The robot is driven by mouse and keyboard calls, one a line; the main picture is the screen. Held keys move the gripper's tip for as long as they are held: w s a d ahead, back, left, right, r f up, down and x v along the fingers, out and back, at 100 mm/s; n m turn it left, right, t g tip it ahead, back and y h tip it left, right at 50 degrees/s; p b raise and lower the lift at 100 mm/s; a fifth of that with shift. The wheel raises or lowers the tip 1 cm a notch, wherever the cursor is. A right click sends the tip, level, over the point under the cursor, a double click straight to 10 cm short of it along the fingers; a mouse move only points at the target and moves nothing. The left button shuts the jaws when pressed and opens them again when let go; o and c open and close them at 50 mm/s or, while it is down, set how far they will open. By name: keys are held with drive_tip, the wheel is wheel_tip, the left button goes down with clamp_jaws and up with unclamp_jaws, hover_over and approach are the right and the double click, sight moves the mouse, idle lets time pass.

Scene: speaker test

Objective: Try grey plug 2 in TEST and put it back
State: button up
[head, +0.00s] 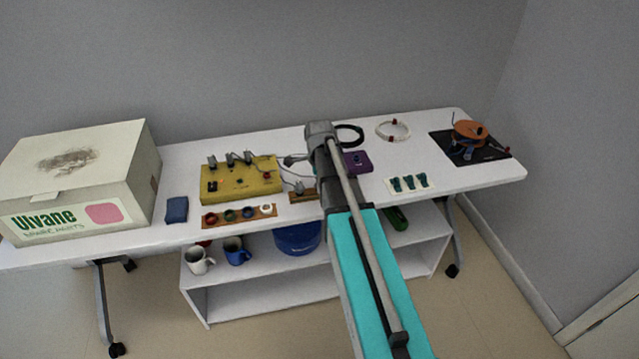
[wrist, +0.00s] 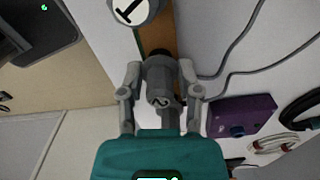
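Grey plug 2 (wrist: 160,82) is between the two fingers of my gripper (wrist: 160,75) in the wrist view, its "2" facing the camera. The fingertips sit close against both sides of it. It is over the brown wooden strip (wrist: 159,30); whether its tip is seated there is hidden. Grey plug 1 (wrist: 134,8) stands beside it at the top edge. In the head view my arm hides plug 2 and the fingertips. A grey plug (head: 299,187) shows on the wooden strip (head: 306,198). No TEST label is readable.
A yellow box (head: 262,186) with several grey plugs stands left of the strip. A purple box (head: 357,168) stands to the right. Grey cables (wrist: 232,73) run beside plug 2. A ring tray (head: 238,220), teal clips (head: 409,182) and a large carton (head: 130,190) share the table.

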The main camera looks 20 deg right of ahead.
drive_tip(key=o, duration=0.5)
drive_tip(key=shift+r, duration=0.1)
drive_tip(key=shift+r+p, duration=3.7)
drive_tip(key=shift+p, duration=0.1)
drive_tip(key=shift+a, duration=0.1)
drive_tip(key=shift+s+a+r+n, duration=0.15)
drive_tip(key=shift+s+a+n, duration=0.35)
drive_tip(key=shift+n, duration=0.1)
drive_tip(key=s+a+r+n+p, duration=0.3)
drive_tip(key=s+a+n, duration=1)
drive_tip(key=n, duration=0.7)
drive_tip(key=shift+s+r+p, duration=0.4)
drive_tip(key=shift+s+p, duration=0.05)
drive_tip(key=shift+p, duration=0.1)
drive_tip(key=shift+a, duration=0.1)
